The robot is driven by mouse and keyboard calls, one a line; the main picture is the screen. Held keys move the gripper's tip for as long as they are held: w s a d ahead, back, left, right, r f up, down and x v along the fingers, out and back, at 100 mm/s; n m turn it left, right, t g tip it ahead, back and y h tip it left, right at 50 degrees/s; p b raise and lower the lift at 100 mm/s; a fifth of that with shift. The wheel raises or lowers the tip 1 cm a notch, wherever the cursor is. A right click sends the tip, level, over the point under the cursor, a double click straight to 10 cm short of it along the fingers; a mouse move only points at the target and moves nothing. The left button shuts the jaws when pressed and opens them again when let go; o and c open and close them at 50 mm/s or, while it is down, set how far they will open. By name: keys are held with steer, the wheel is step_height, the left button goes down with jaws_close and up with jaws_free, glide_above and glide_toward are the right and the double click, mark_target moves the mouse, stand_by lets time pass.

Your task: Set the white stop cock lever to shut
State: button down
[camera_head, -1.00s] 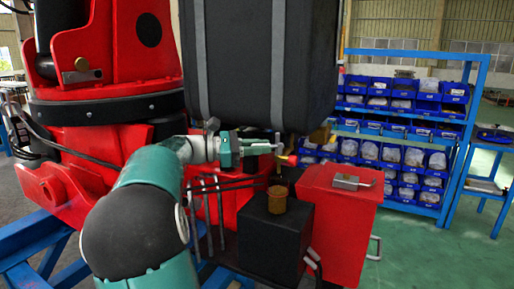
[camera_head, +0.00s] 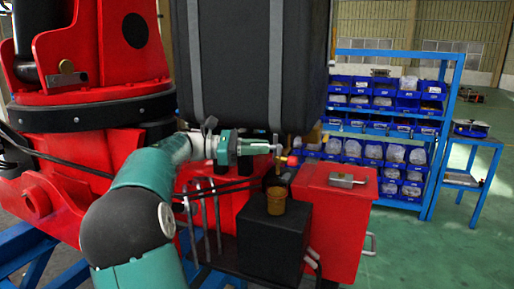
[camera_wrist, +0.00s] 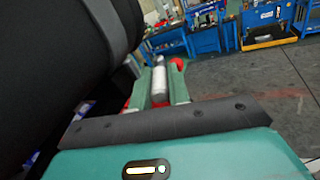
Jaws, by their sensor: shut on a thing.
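My gripper (camera_head: 264,148) reaches right from my teal arm, just under the big black case. In the wrist view my gripper's two green fingers (camera_wrist: 160,88) are shut on a pale grey-white cylindrical piece, which I take to be the white stop cock lever (camera_wrist: 158,72). In the head view a small pale bit of the lever (camera_head: 278,149) shows at the fingertips. A small red and yellow fitting (camera_head: 288,160) sits just below and right of it. The lever's pivot and its angle to the valve are too small or hidden to tell.
The black case (camera_head: 250,60) hangs close above my gripper. Below stand a black box (camera_head: 270,245) with a brown cup (camera_head: 276,200) and a red cabinet (camera_head: 335,225). Red machinery (camera_head: 90,45) is at left. A blue shelf with bins (camera_head: 385,125) stands behind; green floor is clear at right.

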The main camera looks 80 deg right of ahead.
steer(key=shift+w, duration=0.1)
stand_by(0.3)
steer(key=c, duration=1.4)
jaws_free()
steer(key=shift+o, duration=0.4)
steer(key=v, duration=1.3)
steer(key=shift+w, duration=0.35)
